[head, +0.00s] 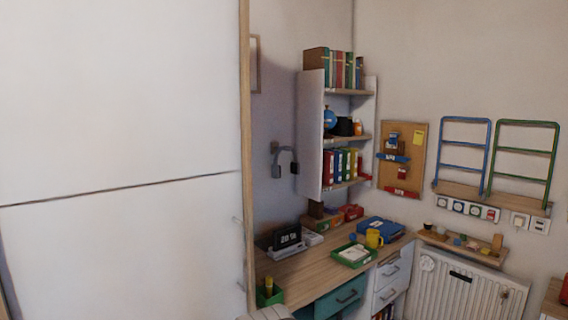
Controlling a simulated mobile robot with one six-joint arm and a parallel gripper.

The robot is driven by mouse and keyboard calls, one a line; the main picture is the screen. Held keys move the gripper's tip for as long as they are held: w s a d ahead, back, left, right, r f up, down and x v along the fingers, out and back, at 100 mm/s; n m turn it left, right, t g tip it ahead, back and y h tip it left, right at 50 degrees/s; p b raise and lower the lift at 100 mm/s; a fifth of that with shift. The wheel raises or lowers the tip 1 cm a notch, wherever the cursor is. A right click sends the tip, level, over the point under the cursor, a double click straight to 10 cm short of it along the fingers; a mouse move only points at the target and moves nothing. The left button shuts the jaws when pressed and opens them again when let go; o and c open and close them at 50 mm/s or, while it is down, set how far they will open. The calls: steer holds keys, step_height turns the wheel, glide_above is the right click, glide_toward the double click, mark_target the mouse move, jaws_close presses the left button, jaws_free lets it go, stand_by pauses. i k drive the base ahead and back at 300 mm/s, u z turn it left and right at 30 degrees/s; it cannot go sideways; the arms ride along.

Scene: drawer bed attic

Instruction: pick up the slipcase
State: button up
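No slipcase stands out for certain in the head view. A set of upright books (342,69) in red, green and blue stands on the top shelf, with a tan panel (317,61) at its left end. I cannot tell if that panel belongs to a slipcase. Several coloured binders (341,165) stand on the lower shelf. A small brown box-like object (317,209) stands at the back of the desk, too small to make out.
A large white panel (120,120) fills the left side. The wooden desk (309,276) holds a black clock (287,236), a green tray (353,256), a yellow mug (374,239) and a blue case (381,229). A radiator (455,290) stands at the right.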

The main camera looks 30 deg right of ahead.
mark_target(343, 125)
steer(key=z, duration=1.2)
